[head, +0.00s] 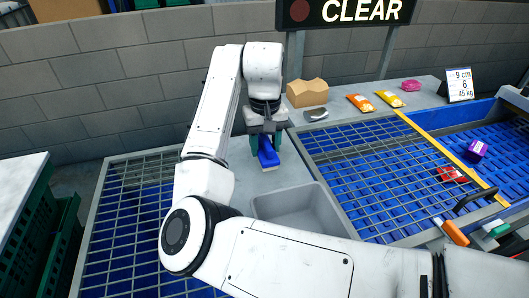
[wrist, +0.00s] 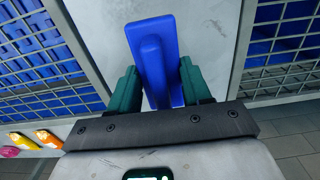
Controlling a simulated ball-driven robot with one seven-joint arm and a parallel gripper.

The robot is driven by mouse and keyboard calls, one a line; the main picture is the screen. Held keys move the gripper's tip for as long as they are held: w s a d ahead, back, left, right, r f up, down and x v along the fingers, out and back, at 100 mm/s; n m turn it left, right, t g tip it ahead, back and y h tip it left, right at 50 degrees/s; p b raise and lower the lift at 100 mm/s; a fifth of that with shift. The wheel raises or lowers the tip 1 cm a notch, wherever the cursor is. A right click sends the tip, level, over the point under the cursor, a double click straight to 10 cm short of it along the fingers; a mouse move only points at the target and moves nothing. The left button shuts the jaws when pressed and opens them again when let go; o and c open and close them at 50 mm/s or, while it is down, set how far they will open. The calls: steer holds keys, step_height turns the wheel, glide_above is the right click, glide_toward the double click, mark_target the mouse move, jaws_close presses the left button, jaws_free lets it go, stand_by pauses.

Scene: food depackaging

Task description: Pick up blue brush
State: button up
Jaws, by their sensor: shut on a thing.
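The blue brush (head: 267,154) is a blue block with pale bristles on its lower side, over the grey counter strip between the two blue grids. In the wrist view the brush (wrist: 153,45) shows its blue back and a raised handle. My gripper (head: 265,140) is at the brush, with a green finger on each side of it. In the wrist view my gripper (wrist: 158,90) has the handle between its green fingers. Whether the bristles touch the counter, I cannot tell.
A grey tray (head: 300,208) is set in the counter in front of the brush. A cardboard box (head: 307,93), an orange packet (head: 360,103) and a yellow packet (head: 390,98) stand on the back ledge. A red packet (head: 452,174) and a purple box (head: 475,151) are on the right.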

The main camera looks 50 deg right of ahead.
steer(key=s+a+r, duration=0.1)
steer(key=r, duration=0.1)
steer(key=s+a+r, duration=0.1)
steer(key=r, duration=0.1)
steer(key=s+a+r+p, duration=0.1)
steer(key=a, duration=0.1)
steer(key=shift+r, duration=0.4)
steer(key=s+a+r, duration=0.3)
steer(key=s+a, duration=0.2)
steer(key=a, duration=0.1)
steer(key=shift+s+r, duration=0.15)
steer(key=shift+s, duration=0.2)
steer(key=shift+a, duration=0.1)
steer(key=o, duration=0.5)
steer(key=c, duration=0.3)
steer(key=shift+c, duration=0.2)
